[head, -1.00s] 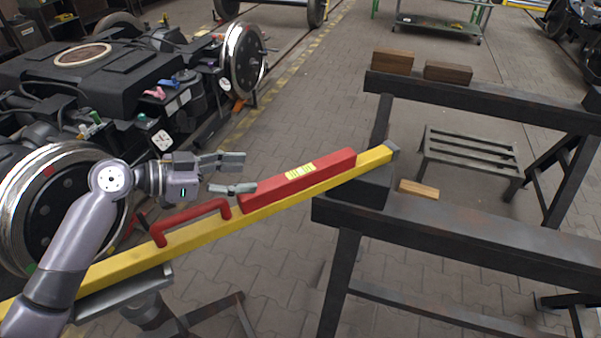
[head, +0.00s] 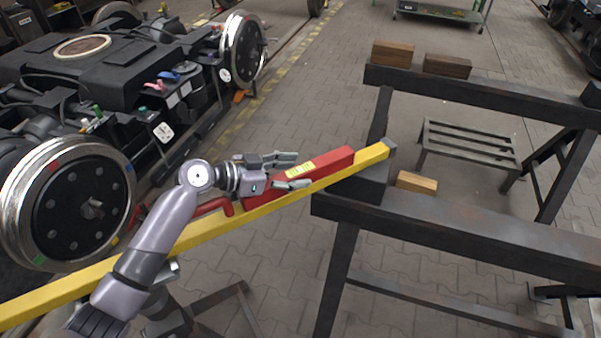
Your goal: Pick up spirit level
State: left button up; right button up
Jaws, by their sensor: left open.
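The spirit level, a long red block (head: 331,159) with a pale yellow marked patch, lies along the top of a yellow beam (head: 225,221). My left gripper (head: 300,170) is open and empty, with its fingers pointing right. In the picture its fingers overlap the level's near half and patch. I cannot tell how far above the level they are, and no grip on it shows. My left arm hides part of the beam and of its red handle (head: 212,205). My right gripper is out of view.
The beam's far end rests on a dark steel trestle (head: 450,222) at the right. Wooden blocks (head: 416,182) lie on the trestles. A bogie with large wheels (head: 75,205) fills the left. A low slatted metal stand (head: 468,144) is behind the near trestle.

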pick_arm(q)
jog(key=shift+a, duration=0.1)
jog(key=shift+r, duration=0.1)
grip_shut()
dwell(0.6)
